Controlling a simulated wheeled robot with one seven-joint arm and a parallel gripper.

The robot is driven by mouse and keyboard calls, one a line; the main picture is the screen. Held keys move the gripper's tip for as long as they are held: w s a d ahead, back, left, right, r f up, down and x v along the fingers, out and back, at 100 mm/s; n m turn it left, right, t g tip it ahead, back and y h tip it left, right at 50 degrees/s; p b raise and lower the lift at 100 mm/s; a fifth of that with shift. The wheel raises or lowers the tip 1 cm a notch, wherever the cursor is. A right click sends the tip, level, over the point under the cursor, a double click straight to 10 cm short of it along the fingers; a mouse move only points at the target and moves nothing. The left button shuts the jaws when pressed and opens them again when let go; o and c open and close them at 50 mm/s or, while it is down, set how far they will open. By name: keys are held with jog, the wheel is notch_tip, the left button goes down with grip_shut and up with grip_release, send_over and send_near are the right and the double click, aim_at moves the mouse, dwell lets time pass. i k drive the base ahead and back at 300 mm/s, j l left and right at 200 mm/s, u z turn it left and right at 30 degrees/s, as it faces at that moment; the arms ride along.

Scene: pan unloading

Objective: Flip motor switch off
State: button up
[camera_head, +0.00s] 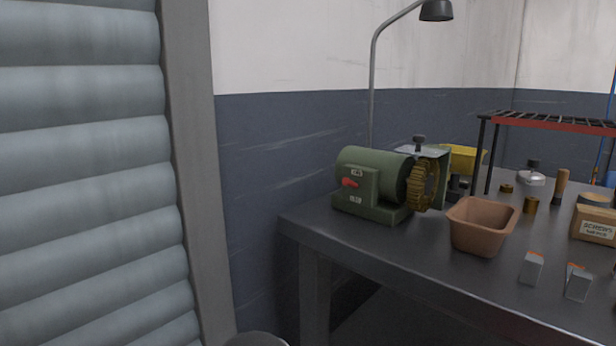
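A green motor (376,181) stands near the left end of the dark workbench (400,252). Its red switch lever (350,183) is on the near side face, between two small labels too small to read. The lever looks roughly level with a slight tilt; I cannot tell which setting that is. A brass-coloured toothed wheel (422,184) sits at the motor's right side under a grey guard. My gripper is not in view.
A brown tub (483,225) stands right of the motor. A red-edged rack (545,122), a cardboard box (596,225) and two small grey blocks (531,268) are further right. A lamp (436,11) hangs above. A ribbed shutter (85,180) fills the left.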

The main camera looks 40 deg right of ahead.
aim_at(346, 182)
jog(key=z, duration=1.75)
